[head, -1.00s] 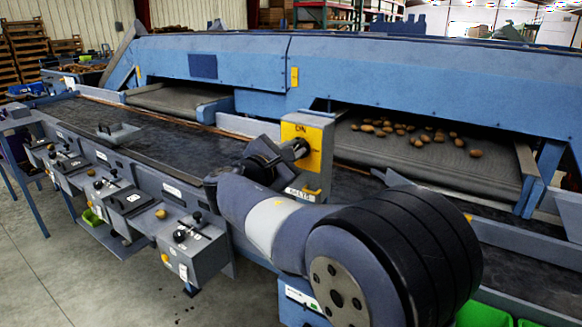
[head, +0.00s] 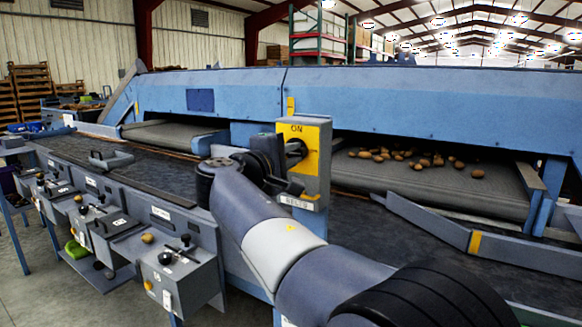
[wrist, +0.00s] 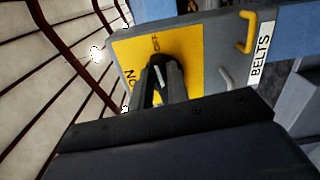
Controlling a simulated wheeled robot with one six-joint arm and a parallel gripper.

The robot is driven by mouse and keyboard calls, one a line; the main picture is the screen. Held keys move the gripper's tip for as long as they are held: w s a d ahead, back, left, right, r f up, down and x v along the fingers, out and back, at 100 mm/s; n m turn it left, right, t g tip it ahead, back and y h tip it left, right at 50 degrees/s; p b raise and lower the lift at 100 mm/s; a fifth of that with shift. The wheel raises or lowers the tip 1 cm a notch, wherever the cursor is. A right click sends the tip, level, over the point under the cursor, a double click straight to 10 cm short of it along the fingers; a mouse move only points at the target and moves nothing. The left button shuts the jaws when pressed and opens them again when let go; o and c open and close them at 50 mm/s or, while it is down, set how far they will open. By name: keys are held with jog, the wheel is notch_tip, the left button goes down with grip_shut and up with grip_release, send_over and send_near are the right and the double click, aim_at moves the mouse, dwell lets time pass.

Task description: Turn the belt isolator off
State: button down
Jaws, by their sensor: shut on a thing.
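The belt isolator is a grey box with a yellow face (head: 318,140) marked ON at its top edge, with a label below; it stands on a post at the belt's near side. In the wrist view the yellow face (wrist: 206,62) shows ON and OFF markings, beside a BELTS label (wrist: 261,56). Its dark rotary handle (wrist: 166,68) sits mid-face with a small pale mark. My gripper (wrist: 163,88) is shut on the handle, which is partly hidden between the fingers, so its exact angle is unclear. The head view shows my gripper (head: 284,155) at the face from the left.
A yellow hasp (wrist: 246,32) sticks out from the isolator box. Control boxes with levers (head: 180,260) line the belt's near edge at left. A dark belt (head: 160,178) runs behind. Potatoes (head: 425,160) lie on a roller bed under the blue hood.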

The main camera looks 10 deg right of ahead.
jog(key=shift+f+m+b, duration=0.15)
jog(key=shift+m+b, duration=0.4)
jog(key=shift+m, duration=0.15)
jog(key=c, duration=1.4)
grip_release()
jog(key=shift+o, duration=0.2)
jog(key=v, duration=1)
jog(key=shift+s+a, duration=0.25)
jog(key=shift+s, duration=0.05)
jog(key=shift+w, duration=0.1)
jog(key=x, duration=1)
jog(key=shift+w+d, duration=0.2)
jog(key=shift+d, duration=0.1)
